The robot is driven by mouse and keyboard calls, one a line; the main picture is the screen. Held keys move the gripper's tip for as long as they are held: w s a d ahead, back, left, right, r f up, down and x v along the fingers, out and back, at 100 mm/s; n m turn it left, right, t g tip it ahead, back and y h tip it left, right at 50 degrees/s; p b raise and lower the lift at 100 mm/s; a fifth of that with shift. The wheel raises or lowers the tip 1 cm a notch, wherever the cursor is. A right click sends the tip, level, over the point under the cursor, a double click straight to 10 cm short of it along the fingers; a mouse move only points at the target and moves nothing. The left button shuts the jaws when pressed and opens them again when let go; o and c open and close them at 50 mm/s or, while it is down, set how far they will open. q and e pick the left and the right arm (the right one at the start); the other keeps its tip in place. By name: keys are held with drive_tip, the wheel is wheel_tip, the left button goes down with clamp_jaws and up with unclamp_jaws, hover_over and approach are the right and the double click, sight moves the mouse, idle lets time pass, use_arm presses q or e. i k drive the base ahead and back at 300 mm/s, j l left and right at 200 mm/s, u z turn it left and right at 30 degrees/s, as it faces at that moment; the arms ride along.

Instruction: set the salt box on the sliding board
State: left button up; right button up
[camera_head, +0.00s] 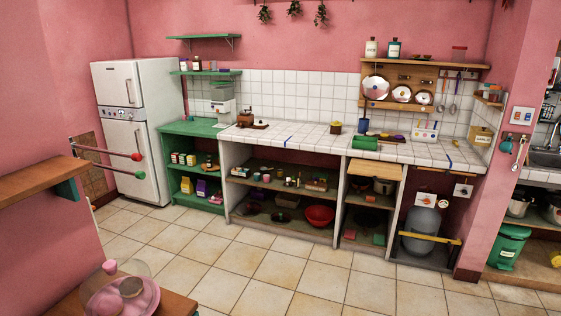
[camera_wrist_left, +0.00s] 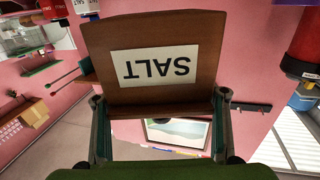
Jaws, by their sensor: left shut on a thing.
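The salt box (camera_wrist_left: 168,28) is brown wood with a white label reading SALT, which appears upside down in the left wrist view. My left gripper (camera_wrist_left: 160,104) is shut on it, with one finger at each side of its near part. The box is held up off any surface that I can see. In the head view, a pale wooden board (camera_head: 376,168) lies under the counter in the open shelf, above a pot; it looks like the sliding board. Neither gripper shows in the head view, and my right gripper is in no view.
The white-tiled counter (camera_head: 320,143) holds a grinder, a yellow pot and green and purple items. A pot (camera_head: 384,186) stands under the board, and a gas bottle (camera_head: 421,228) stands to the right. The tiled floor (camera_head: 250,270) in front is clear. A pink dish (camera_head: 140,299) sits at the near left.

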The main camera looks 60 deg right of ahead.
sight(370, 166)
drive_tip(key=l+z, duration=0.4)
drive_tip(key=i+l+z, duration=0.2)
drive_tip(key=l+z, duration=0.2)
drive_tip(key=i+l+z, duration=0.15)
drive_tip(key=l+z, duration=0.3)
drive_tip(key=i+l+z, duration=0.15)
drive_tip(key=z, duration=0.25)
drive_tip(key=i+l+z, duration=0.2)
drive_tip(key=z, duration=0.2)
drive_tip(key=i+l+z, duration=0.1)
drive_tip(key=i+z, duration=0.3)
drive_tip(key=i+l+z, duration=0.2)
drive_tip(key=i, duration=1.4)
drive_tip(key=i+l+u, duration=0.1)
drive_tip(key=i+u, duration=0.15)
drive_tip(key=i, duration=0.25)
drive_tip(key=i+l+u, duration=0.25)
drive_tip(key=i, duration=0.25)
drive_tip(key=i+l+u, duration=0.3)
drive_tip(key=i, duration=0.2)
drive_tip(key=j, duration=0.1)
